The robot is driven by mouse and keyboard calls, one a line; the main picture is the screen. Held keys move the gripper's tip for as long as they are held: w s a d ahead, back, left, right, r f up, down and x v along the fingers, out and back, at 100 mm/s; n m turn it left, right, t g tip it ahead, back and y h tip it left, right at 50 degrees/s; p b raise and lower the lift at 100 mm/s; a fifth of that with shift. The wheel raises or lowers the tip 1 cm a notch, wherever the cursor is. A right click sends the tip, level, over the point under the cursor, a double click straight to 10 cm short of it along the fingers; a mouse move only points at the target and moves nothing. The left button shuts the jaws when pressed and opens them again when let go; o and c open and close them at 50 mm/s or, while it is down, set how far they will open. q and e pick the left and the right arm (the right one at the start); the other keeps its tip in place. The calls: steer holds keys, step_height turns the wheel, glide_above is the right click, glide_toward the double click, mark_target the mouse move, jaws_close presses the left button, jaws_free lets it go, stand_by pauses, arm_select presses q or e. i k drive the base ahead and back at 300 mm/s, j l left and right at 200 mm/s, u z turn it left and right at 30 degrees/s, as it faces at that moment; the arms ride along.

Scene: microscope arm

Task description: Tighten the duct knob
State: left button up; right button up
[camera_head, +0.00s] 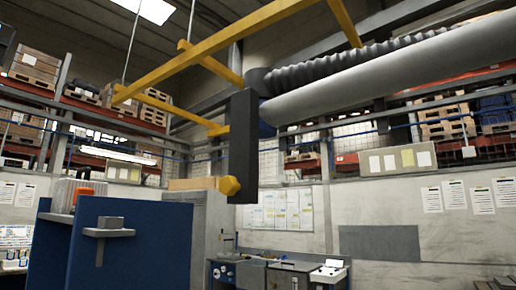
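The duct knob (229,186) is a yellow, many-sided knob at the lower left side of a dark upright duct box (243,145). Nothing is touching the knob. A smooth grey duct (390,78) and a ribbed dark hose (345,62) run from the top of the box to the upper right. How far the knob is turned cannot be told. Neither of my grippers shows in the head view.
A blue cabinet or panel (150,245) with a grey T-shaped part (108,232) stands at lower left. Yellow overhead beams (215,50) cross above. Workbenches (285,272) and a wall with papers lie behind. The space right of the duct box is open.

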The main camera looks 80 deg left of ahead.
mark_target(228, 185)
steer(key=i+u, duration=0.1)
steer(key=u, duration=2.75)
